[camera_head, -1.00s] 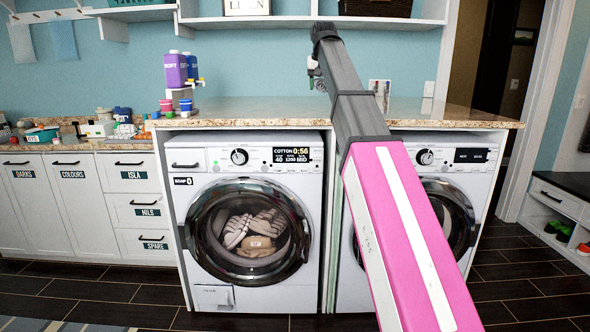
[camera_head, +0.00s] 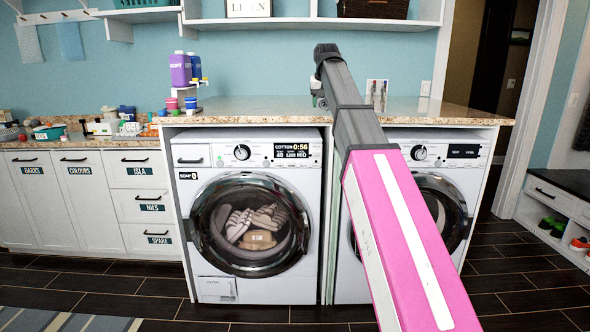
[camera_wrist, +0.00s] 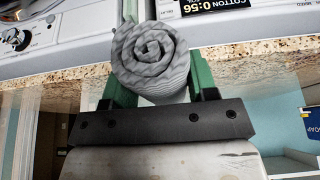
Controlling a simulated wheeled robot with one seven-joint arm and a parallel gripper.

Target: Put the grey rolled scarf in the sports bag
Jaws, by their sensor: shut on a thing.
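The grey rolled scarf (camera_wrist: 150,55) shows end-on as a spiral in the wrist view, between the two green fingers of my gripper (camera_wrist: 155,75). My gripper is shut on it, with a finger on each side. In the head view my arm reaches forward over the counter between the two washers, and my gripper (camera_head: 318,90) is small and mostly hidden behind the arm. The scarf cannot be made out there. No sports bag can be seen in either view.
A granite counter (camera_head: 270,105) tops two front-loading washers, the left one (camera_head: 250,220) holding laundry. Purple and blue bottles (camera_head: 180,69) stand at its left end. A shelf (camera_head: 300,24) runs above. White drawers and cupboards (camera_head: 90,200) stand left, a shoe bench (camera_head: 555,190) right. The tiled floor is open.

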